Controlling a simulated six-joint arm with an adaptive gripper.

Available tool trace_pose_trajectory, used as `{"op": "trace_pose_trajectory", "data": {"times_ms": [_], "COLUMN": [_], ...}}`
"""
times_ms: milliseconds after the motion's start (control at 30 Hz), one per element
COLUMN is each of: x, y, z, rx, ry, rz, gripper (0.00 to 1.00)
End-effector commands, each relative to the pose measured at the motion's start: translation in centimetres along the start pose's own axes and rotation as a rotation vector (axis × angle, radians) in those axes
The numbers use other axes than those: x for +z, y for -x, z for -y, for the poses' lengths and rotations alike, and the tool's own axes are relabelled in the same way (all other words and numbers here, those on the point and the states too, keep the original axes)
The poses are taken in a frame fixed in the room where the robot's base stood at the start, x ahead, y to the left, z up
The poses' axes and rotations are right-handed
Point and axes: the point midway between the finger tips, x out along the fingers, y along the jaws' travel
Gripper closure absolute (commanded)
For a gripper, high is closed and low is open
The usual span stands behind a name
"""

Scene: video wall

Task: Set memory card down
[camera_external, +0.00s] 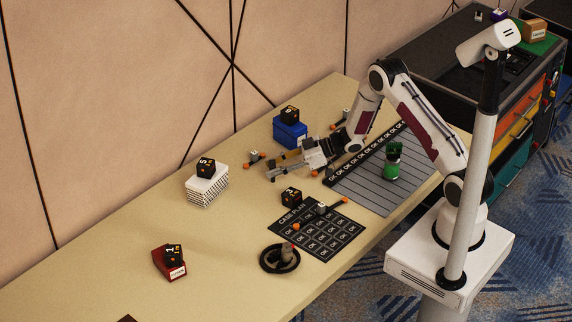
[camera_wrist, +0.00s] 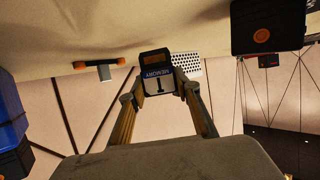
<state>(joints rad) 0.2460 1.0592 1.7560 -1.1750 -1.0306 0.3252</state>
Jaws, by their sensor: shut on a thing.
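In the external view my gripper (camera_external: 273,170) reaches left over the beige table, between the blue box and the dark "CASE PLAN" mat (camera_external: 316,228). The card is too small to make out clearly there. Whether it touches the table cannot be told.
A blue box (camera_external: 290,135) and white perforated box (camera_external: 207,189) carry black numbered cubes. Another black cube (camera_external: 291,196) is near the mat. A red box (camera_external: 170,263), black ring (camera_external: 271,262) and green object (camera_external: 392,165) stand around. The table's left front is mostly clear.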

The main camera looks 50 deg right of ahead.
Motion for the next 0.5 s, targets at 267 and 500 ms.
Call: {"op": "trace_pose_trajectory", "data": {"times_ms": [267,500], "x": [1.26,1.27], "y": [-0.52,-0.51], "z": [0.03,0.03], "rx": [-0.001,-0.001], "ry": [0.001,0.001], "rz": [0.000,0.000], "gripper": [0.84,0.84]}}
